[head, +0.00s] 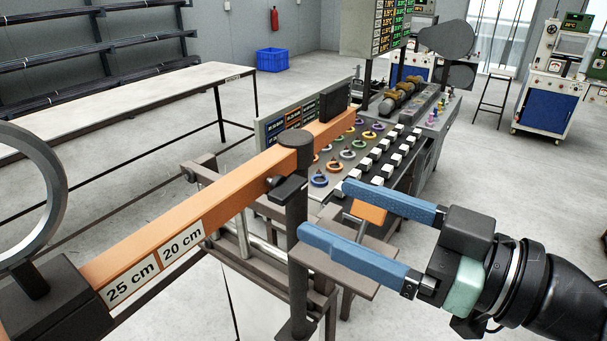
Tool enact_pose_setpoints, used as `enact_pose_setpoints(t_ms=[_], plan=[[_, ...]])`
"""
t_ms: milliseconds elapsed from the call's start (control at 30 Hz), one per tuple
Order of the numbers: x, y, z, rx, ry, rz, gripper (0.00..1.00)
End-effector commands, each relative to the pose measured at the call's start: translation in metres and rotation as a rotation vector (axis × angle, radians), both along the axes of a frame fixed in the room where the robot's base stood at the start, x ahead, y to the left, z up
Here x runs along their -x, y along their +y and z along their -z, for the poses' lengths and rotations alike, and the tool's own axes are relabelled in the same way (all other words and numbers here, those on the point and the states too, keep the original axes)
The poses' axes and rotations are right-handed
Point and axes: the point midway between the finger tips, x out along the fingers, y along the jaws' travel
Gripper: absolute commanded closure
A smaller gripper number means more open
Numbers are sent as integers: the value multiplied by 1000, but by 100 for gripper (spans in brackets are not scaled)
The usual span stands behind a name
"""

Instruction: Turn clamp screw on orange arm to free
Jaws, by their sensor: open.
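The orange arm (235,193) runs diagonally from the lower left to the upper middle, with "25 cm" and "20 cm" labels on its side. It passes a dark upright post (297,235) with a round cap. A small dark clamp screw (287,189) with a flat head sticks out from the arm's near side, at the post. My gripper (323,210) comes in from the right with its two blue fingers apart. Whether a finger touches the post is unclear.
A grey ring (62,200) stands on a dark block (55,300) at the arm's left end. A brown ledge (350,262) lies below my fingers. A control panel (375,150) with coloured rings and white switches is behind. A long table (120,100) stands at back left.

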Motion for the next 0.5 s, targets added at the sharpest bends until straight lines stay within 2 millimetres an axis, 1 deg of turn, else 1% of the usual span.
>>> enact_pose_setpoints(t_ms=[33,200,333,500], plan=[[-6,9,-4,-1,2,-3,10],[-22,31,-3,-1,1,-1,10],[-29,40,-2,-1,1,0,10],[-33,45,0,0,0,2,10]])
